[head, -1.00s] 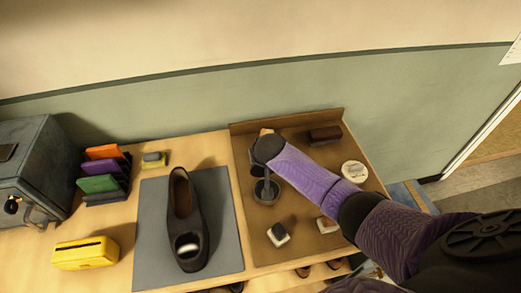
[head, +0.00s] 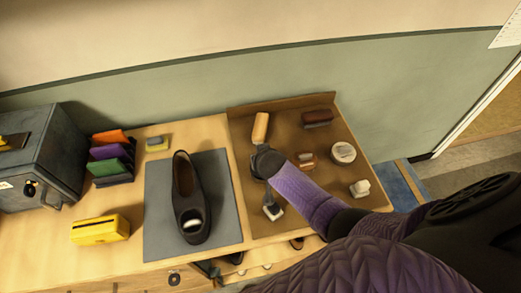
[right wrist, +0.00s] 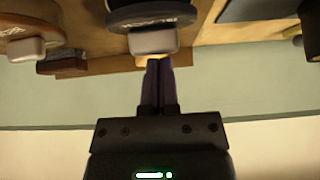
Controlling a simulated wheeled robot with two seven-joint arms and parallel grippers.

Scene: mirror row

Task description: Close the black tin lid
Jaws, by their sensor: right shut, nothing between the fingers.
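A round black tin (right wrist: 150,12) with pale lettering shows at the top edge of the right wrist view, cut off by the frame. A pale block (right wrist: 153,42) shows at its near side. I cannot tell whether its lid is open or closed. My right gripper (right wrist: 158,62) is shut and empty, its fingertips close to the pale block; contact is unclear. In the head view my right gripper (head: 264,172) is over the left part of the brown tray (head: 240,222), hiding most of the black tin. My left gripper is out of view.
A wooden handle (head: 260,127), a dark brush (head: 318,118), a pale round tin (head: 343,152) and a small brown item (head: 305,160) lie on the tray. A black shoe (head: 190,200) stands on the grey mat (head: 160,235) to the left. The wall is behind.

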